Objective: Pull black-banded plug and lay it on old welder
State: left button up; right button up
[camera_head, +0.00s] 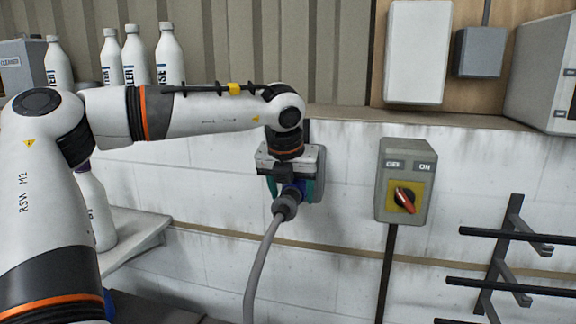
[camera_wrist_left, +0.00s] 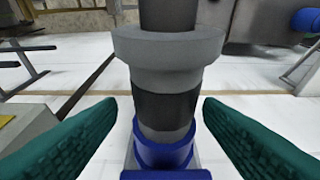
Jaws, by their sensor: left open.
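The black-banded plug (camera_wrist_left: 165,105) is grey with a wide black band and sits in a blue socket (camera_wrist_left: 165,155) in the left wrist view. In the head view the plug (camera_head: 287,204) is at the wall, with a grey cable (camera_head: 262,255) hanging down from it. My left gripper (camera_head: 291,189) is at the plug and hides most of the socket. Its teal fingers (camera_wrist_left: 160,112) are open, one on each side of the plug, with a visible gap on both sides. I cannot make out the old welder. My right gripper is not in view.
A grey switch box (camera_head: 406,180) with a red knob is on the wall to the right. A black rack (camera_head: 507,255) stands out at the far right. White bottles (camera_head: 136,55) stand on a ledge at upper left. A shelf (camera_head: 140,240) is below my left arm.

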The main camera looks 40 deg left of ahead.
pick_arm(q)
jog(key=shift+a+f, duration=0.1)
jog(key=shift+f, duration=0.25)
jog(key=shift+s+a+f, duration=0.1)
jog(key=shift+f, duration=0.05)
jog(key=shift+s, duration=0.1)
jog(key=shift+f, duration=0.1)
jog(key=shift+c, duration=0.4)
jog(key=c, duration=0.9)
jog(key=o, duration=0.3)
jog(key=shift+w, duration=0.2)
grip_shut()
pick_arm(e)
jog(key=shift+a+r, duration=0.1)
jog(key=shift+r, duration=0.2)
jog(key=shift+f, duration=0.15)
